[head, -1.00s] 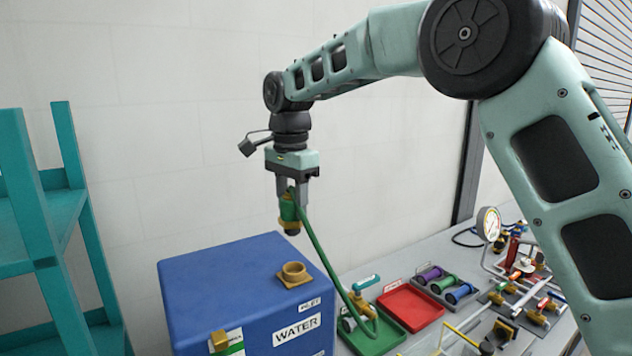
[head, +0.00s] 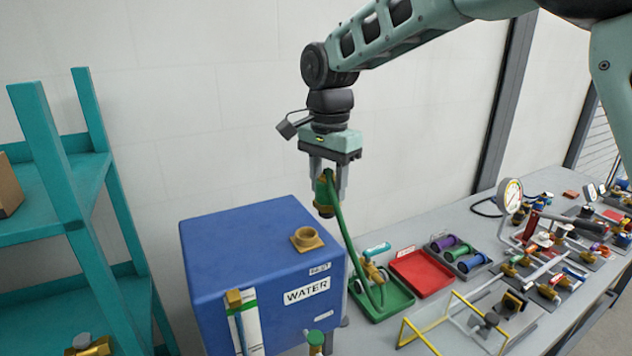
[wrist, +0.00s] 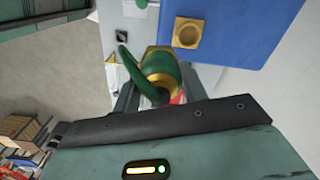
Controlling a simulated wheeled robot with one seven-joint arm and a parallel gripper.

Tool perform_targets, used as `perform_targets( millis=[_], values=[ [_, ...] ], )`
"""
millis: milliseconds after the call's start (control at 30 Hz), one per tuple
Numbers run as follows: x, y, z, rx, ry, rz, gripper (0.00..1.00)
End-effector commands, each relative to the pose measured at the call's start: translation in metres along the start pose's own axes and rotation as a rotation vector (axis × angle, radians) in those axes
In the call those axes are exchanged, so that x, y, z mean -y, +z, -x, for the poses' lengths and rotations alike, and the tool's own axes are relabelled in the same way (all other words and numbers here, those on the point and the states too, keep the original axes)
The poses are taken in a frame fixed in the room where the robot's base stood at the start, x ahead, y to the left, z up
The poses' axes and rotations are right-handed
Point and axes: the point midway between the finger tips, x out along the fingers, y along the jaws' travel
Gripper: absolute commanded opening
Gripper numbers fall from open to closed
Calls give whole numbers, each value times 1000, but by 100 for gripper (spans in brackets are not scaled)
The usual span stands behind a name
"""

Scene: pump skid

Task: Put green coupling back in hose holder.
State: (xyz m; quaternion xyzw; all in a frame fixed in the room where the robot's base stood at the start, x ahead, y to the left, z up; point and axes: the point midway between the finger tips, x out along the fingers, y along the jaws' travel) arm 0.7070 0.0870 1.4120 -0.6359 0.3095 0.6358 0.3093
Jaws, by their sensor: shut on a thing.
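My gripper (head: 328,190) is shut on the green coupling (head: 325,198), which hangs upright with its brass end down. The coupling also shows between the fingers in the wrist view (wrist: 160,68). A green hose (head: 346,235) runs from it down to the green tray (head: 392,306). The coupling is in the air, apart from the blue water tank (head: 225,238) and, in the head view, above and slightly right of its brass inlet ring (head: 307,239). I cannot tell which fitting is the hose holder.
A brass block (head: 234,297) sits on a white gauge strip on the tank's front. A green-topped fitting (head: 315,340) is below. The red tray (head: 421,274), spools and pressure gauge (head: 511,194) stand on the bench at right. A teal shelf (head: 60,190) stands at left.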

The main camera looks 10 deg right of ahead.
Motion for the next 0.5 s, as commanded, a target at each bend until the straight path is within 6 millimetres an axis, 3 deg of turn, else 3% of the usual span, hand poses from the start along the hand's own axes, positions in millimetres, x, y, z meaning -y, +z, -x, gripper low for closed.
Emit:
perform_targets(
  millis=[500],
  values=[
    [-65, 1, -9, 0, -1, 160, 11]
  ],
)
